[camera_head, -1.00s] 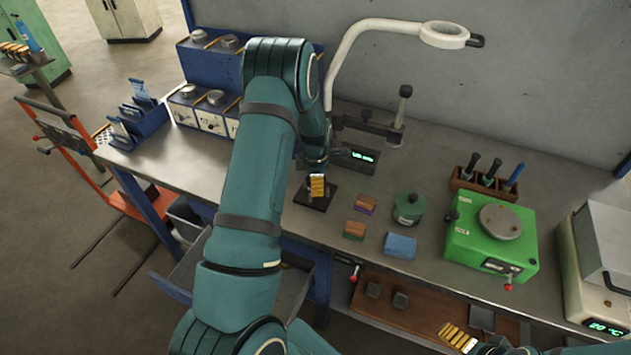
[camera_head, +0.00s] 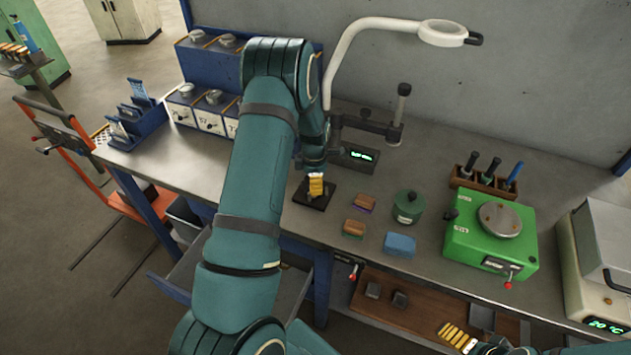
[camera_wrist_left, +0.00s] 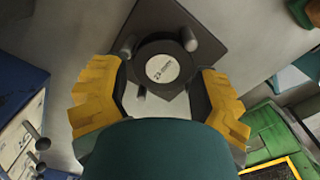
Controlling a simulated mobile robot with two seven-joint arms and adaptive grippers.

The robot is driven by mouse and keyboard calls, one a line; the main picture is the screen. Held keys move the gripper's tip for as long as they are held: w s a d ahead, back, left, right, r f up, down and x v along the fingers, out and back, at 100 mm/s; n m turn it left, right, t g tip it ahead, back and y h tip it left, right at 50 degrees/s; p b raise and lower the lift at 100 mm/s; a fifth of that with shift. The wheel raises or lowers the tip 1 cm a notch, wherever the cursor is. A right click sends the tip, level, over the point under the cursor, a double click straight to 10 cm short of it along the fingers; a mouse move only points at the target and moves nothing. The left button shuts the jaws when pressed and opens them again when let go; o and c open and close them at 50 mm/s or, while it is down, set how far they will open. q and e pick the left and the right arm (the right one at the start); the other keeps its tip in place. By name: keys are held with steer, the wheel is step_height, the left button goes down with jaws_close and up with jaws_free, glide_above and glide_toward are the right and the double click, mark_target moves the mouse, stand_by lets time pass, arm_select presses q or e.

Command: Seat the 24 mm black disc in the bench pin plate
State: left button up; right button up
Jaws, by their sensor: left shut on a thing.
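The black disc (camera_wrist_left: 158,68) shows in the left wrist view with a pale label that seems to end in "mm"; its digits are blurred. It lies between the yellow fingers of my left gripper (camera_wrist_left: 158,92), which is shut on it. The dark pin plate (camera_wrist_left: 165,17) is under it, with short grey pins (camera_wrist_left: 188,39) beside the disc. I cannot tell whether the disc touches the plate. In the head view, my left gripper (camera_head: 316,188) points down over the plate (camera_head: 303,198) and hides the disc. My right gripper (camera_head: 455,336) is at the bottom right, its opening unclear.
Two small two-coloured blocks (camera_head: 354,229), a blue block (camera_head: 400,245) and a green pot (camera_head: 408,207) stand right of the plate. A small display (camera_head: 359,156) and a stand are behind it. A green machine (camera_head: 490,240) stands further right.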

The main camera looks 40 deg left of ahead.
arm_select(q)
steer(key=shift+s+f+g, duration=0.3)
steer(key=shift+s+f, duration=0.35)
steer(key=shift+f, duration=0.15)
arm_select(e)
steer(key=shift+f, duration=0.2)
arm_select(q)
steer(key=o, duration=1.1)
steer(key=shift+c, duration=0.2)
steer(key=shift+w+a+f, duration=0.25)
steer(key=shift+w+a, duration=0.1)
steer(key=shift+w, duration=0.05)
steer(key=shift+d+r, duration=0.25)
steer(key=shift+r, duration=0.1)
steer(key=shift+f, duration=0.1)
arm_select(e)
steer(key=shift+w+a, duration=0.2)
steer(key=shift+a, duration=0.05)
